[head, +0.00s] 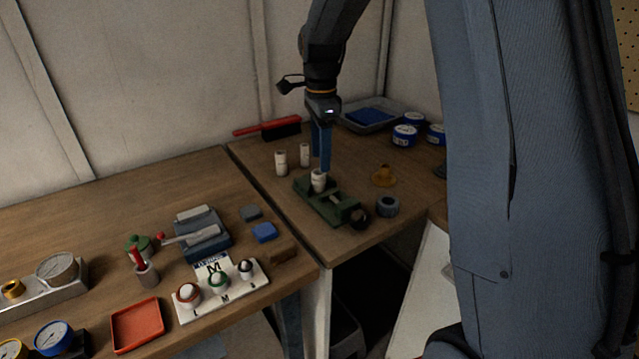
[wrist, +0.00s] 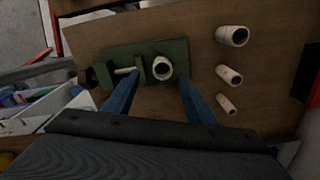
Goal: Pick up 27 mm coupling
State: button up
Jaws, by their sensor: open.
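A pale cylindrical coupling (head: 318,183) stands in a green vise (head: 322,205) on the back table; its dark open end shows in the wrist view (wrist: 162,68). My gripper (head: 323,165) is above the vise, pointing down, its blue fingers apart. In the wrist view the fingers of my gripper (wrist: 158,80) lie on either side of the coupling in the vise, with nothing gripped. Three more pale pieces of different sizes stand in a row: a large one (wrist: 232,36), a middle one (wrist: 229,75) and a small one (wrist: 226,104). I cannot read which is 27 mm.
A red-handled brush (head: 268,128), a grey tray (head: 372,115) and blue-white tins (head: 404,135) are behind. The left table (head: 90,215) holds gauges and a red tray (head: 137,324).

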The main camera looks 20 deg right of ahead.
aim_at(318, 173)
jog(key=shift+w+a+f+p, duration=0.15)
jog(key=shift+f+p, duration=0.45)
jog(key=shift+f, duration=1)
jog(key=shift+w+a+f+p, duration=0.15)
jog(key=shift+f+p, duration=0.4)
jog(key=shift+f, duration=1)
jog(key=shift+s, duration=0.1)
jog(key=c, duration=1.1)
